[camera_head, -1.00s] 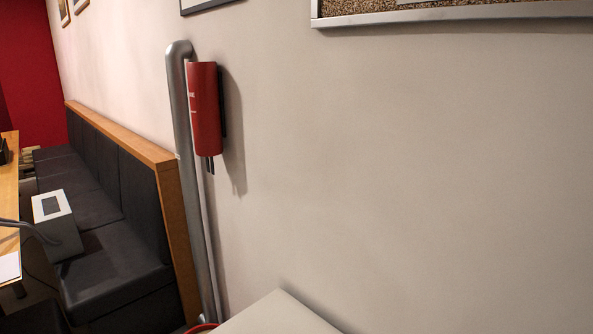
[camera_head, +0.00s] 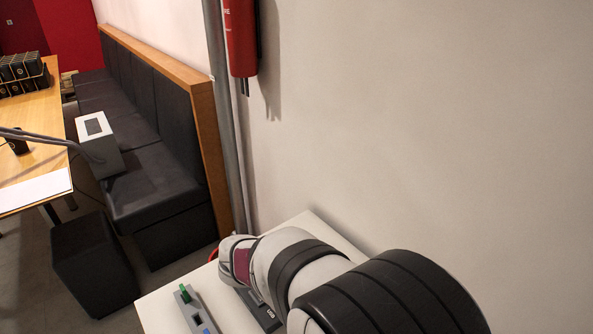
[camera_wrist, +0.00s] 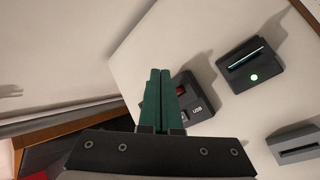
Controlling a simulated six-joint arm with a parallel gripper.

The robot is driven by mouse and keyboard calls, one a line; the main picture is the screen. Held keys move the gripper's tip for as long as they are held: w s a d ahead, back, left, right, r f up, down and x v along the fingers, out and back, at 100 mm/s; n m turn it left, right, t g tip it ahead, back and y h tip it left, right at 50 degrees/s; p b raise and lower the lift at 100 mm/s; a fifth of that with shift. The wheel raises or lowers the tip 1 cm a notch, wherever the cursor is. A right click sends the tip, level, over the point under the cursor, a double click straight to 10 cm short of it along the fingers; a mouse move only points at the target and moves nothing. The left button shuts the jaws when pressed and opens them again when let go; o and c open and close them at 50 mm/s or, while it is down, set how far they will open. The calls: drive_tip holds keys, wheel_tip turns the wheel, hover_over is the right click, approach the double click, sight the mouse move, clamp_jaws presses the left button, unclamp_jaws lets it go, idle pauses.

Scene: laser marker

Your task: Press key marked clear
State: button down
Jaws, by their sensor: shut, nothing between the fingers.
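My gripper (camera_wrist: 160,72) shows in the wrist view with its two green fingers together and nothing between them. The fingers are in front of a dark device with a red part and the label "USB" (camera_wrist: 198,108), and hide some of it. I cannot tell whether they touch it. No key marked clear can be made out in either view. In the head view a grey device (camera_head: 196,318) with a green part and a blue part shows at the table's front edge, cut off by the frame. I cannot make out the gripper's fingers there.
A white table (camera_head: 160,308) stands against the pale wall. In the wrist view a dark slotted box with a green light (camera_wrist: 248,68) and a grey slotted box (camera_wrist: 298,146) stand right of the gripper. My arm covers much of the table in the head view. A bench (camera_head: 160,190) is behind left.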

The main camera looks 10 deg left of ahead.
sight(255, 299)
drive_tip(key=w+a+f+n+t+y, duration=0.1)
drive_tip(key=a+f+n, duration=0.1)
drive_tip(key=a, duration=0.4)
drive_tip(key=w+a+f+n+y, duration=0.1)
drive_tip(key=a+f+n, duration=0.1)
drive_tip(key=a+n, duration=0.3)
drive_tip(key=shift+w+a+f+t+y, duration=0.15)
drive_tip(key=shift+a+f+t+y, duration=0.2)
drive_tip(key=shift+a, duration=0.25)
drive_tip(key=shift+f, duration=4.35)
drive_tip(key=shift+f, duration=0.15)
drive_tip(key=shift+f, duration=0.25)
drive_tip(key=shift+f, duration=0.4)
drive_tip(key=shift+r, duration=0.15)
drive_tip(key=shift+d+r, duration=0.1)
drive_tip(key=shift+r, duration=0.6)
